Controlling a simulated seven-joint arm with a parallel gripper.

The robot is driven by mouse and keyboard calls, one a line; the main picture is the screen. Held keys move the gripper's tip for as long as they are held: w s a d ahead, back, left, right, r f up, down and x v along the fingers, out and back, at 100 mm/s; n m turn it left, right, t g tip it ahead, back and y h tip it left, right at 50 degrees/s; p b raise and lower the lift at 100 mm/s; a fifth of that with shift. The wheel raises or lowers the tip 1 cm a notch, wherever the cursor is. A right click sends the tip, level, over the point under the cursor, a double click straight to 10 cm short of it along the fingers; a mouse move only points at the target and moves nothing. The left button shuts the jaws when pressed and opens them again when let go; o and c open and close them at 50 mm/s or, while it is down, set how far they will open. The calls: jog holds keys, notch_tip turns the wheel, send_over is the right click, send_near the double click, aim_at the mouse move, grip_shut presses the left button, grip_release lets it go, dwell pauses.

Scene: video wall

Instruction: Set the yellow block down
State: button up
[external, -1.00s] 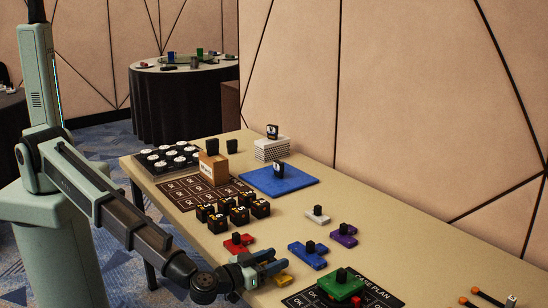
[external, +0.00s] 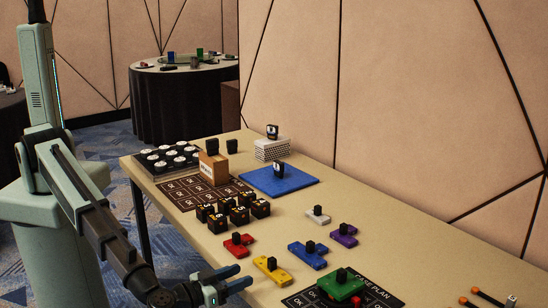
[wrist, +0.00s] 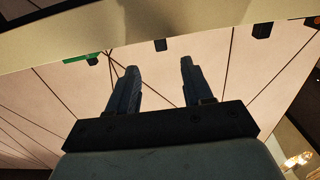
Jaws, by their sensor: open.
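The yellow block (external: 272,269), with a black knob on top, lies flat on the table between the red and blue blocks. My gripper (external: 242,278) is to the left of it at the table's front edge, apart from it. Its two fingers are spread with nothing between them. In the wrist view my gripper (wrist: 158,85) shows two parted fingers, also empty. I cannot make out the yellow block in the wrist view.
Near the yellow block are a red block (external: 237,246), a blue block (external: 307,257) and a green block (external: 341,286) on the dark plan sheet (external: 378,293). Several black cubes (external: 240,215) stand farther back. A purple block (external: 343,237) lies behind.

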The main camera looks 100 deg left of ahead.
jog(key=shift+v, duration=0.95)
jog(key=shift+o, duration=0.5)
jog(key=shift+s+d, duration=0.2)
jog(key=o, duration=0.3)
jog(key=shift+s+d, duration=0.1)
